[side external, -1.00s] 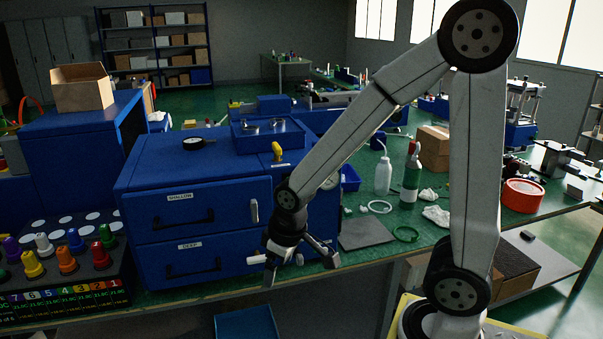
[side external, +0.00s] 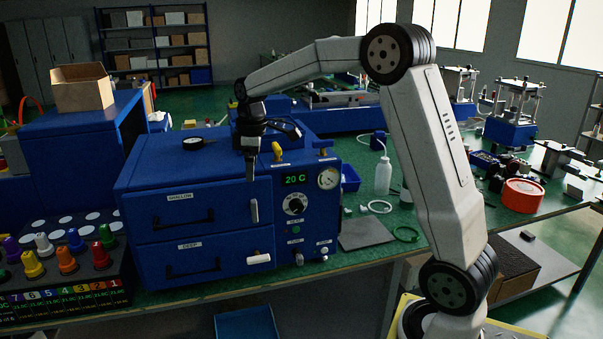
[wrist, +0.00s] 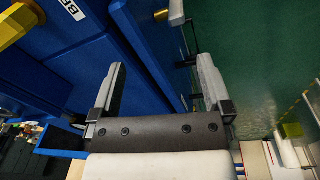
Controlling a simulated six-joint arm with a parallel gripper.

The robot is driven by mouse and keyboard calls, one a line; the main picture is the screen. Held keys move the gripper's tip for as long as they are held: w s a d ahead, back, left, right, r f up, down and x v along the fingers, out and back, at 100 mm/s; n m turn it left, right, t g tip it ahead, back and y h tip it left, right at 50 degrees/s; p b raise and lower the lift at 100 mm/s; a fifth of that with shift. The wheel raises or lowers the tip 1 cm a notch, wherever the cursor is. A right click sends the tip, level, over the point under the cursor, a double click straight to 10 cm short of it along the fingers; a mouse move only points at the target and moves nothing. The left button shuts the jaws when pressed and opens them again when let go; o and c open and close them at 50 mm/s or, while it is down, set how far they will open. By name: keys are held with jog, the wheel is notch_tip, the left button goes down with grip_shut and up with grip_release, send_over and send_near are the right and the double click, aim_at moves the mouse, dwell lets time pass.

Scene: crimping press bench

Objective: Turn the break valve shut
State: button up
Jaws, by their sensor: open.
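A yellow valve handle (side external: 277,151) stands upright on top of the blue oven cabinet, with a white label in front of it. In the wrist view a yellow valve part (wrist: 14,22) shows at the top left corner, beside a cut-off label starting "BR" (wrist: 72,8). My gripper (side external: 252,168) hangs fingers down to the left of the yellow handle, near the cabinet's front top edge. It also shows in the wrist view (wrist: 161,65), its two fingers spread apart with nothing between them. The handle and the gripper look apart.
The blue cabinet (side external: 150,185) has two drawers with black handles, a 20 C display (side external: 294,180), a dial (side external: 295,205) and a gauge (side external: 328,178).

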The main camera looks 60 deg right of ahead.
aim_at(277, 145)
jog(key=d+r+n, duration=0.1)
jog(key=d+r, duration=0.1)
jog(key=d, duration=0.2)
jog(key=d+r, duration=0.3)
jog(key=w+d+r+n+g, duration=0.1)
jog(key=d+r, duration=0.2)
jog(key=d, duration=0.1)
jog(key=shift+d+r+n, duration=0.2)
jog(key=shift+d+n, duration=0.1)
jog(key=shift+s+d+r, duration=0.15)
jog(key=shift+d+r, duration=0.15)
jog(key=shift+d, duration=0.05)
jog(key=shift+f, duration=0.1)
jog(key=shift+f, duration=3.85)
jog(key=c, duration=0.9)
